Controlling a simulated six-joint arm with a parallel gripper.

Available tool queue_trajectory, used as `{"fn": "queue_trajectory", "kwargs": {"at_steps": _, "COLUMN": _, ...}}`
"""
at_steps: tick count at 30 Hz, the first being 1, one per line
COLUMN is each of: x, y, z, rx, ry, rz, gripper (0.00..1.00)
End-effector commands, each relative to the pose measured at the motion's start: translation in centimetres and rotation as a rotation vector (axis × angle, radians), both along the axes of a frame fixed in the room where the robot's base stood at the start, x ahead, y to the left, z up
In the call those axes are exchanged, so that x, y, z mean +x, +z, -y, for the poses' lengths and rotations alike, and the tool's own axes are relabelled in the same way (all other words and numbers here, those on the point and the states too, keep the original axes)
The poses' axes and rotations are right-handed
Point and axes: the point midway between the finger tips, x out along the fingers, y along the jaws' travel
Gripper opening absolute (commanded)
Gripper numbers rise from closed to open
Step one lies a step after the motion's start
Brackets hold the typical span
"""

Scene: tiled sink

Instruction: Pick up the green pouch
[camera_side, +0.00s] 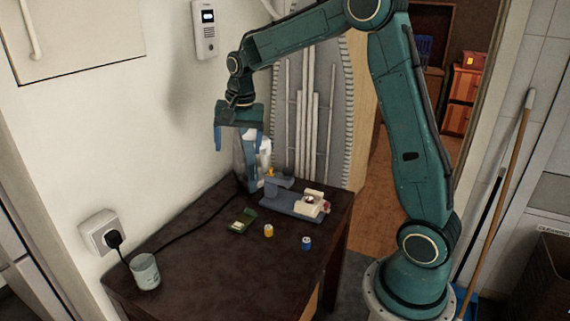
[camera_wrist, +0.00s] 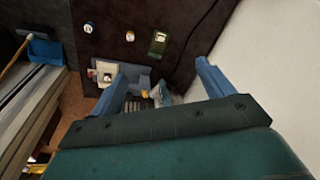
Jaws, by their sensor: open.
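The green pouch (camera_side: 242,221) lies flat on the dark table, left of the grey-blue machine, with a pale patch on its top. In the wrist view the pouch (camera_wrist: 158,42) shows near the top centre, beyond the fingertips. My gripper (camera_side: 235,168) is open and empty, pointing down above the back of the table, behind and above the pouch and apart from it. In the wrist view the blue fingers of my gripper (camera_wrist: 157,66) are spread wide with nothing held between them.
The grey-blue machine (camera_side: 288,203) with a cream block stands right of the pouch. A yellow spool (camera_side: 269,230) and a blue spool (camera_side: 306,243) stand in front. A whitish bottle (camera_side: 264,152) is behind my gripper. A glass (camera_side: 145,271) and a black cord (camera_side: 180,236) are at left.

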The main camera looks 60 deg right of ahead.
Motion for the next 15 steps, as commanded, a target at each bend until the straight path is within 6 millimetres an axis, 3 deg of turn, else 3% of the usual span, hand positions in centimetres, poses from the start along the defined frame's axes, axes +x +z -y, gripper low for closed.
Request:
{"fn": "queue_trajectory", "kwargs": {"at_steps": 6, "x": 3.2, "y": -4.7, "z": 3.0, "rx": 0.031, "ry": -0.159, "rz": -0.046, "gripper": 0.8}}
{"fn": "queue_trajectory", "kwargs": {"at_steps": 15, "x": 6.1, "y": -12.0, "z": 7.0, "rx": 0.066, "ry": -0.379, "rz": -0.104, "gripper": 0.8}}
